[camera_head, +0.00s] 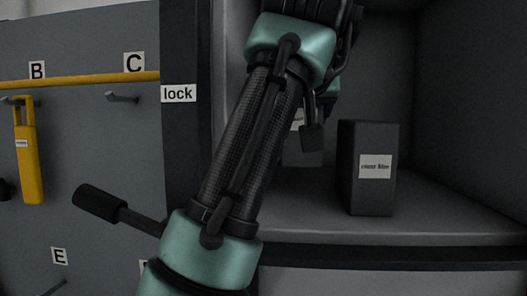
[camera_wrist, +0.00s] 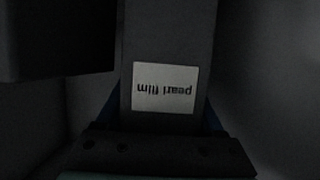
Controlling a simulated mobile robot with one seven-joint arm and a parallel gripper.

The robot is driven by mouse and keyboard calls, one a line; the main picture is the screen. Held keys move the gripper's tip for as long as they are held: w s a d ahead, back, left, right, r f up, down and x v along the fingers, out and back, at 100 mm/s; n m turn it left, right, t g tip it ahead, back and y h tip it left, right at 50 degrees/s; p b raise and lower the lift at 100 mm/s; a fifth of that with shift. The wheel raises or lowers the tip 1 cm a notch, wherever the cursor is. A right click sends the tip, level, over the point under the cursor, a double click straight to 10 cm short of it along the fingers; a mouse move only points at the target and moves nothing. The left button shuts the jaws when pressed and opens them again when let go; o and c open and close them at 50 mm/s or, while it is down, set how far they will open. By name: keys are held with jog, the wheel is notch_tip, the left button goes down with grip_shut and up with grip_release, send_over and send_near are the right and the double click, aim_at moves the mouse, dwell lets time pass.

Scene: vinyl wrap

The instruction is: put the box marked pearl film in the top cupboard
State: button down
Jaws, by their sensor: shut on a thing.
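The box marked pearl film (camera_wrist: 165,40) is dark grey with a white label, upside down in the wrist view. My gripper (camera_wrist: 160,117) is shut on it, with blue-edged fingers at both sides. Part of a dark box (camera_head: 303,152) with a partly covered white label shows behind the arm, likely the held one. I cannot tell whether it touches the shelf.
Another dark box (camera_head: 365,200), its small label seeming to read clear film, stands upright on the shelf at the right. A dark block fills the wrist view's upper left (camera_wrist: 55,40). A lock-labelled post (camera_head: 180,130) and a black-handled lever (camera_head: 98,203) are left of my arm.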

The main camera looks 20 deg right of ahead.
jog(key=shift+w+f, duration=0.15)
jog(key=shift+f, duration=0.6)
jog(key=shift+f+p, duration=0.55)
jog(key=shift+f, duration=1.4)
jog(key=shift+f, duration=0.1)
grip_release()
jog(key=shift+r, duration=0.2)
jog(key=shift+s+a+b, duration=0.1)
jog(key=shift+s+b, duration=0.2)
jog(key=shift+s, duration=0.05)
jog(key=b+v, duration=0.4)
jog(key=v, duration=0.7)
jog(key=shift+s, duration=0.2)
jog(key=shift+a, duration=0.1)
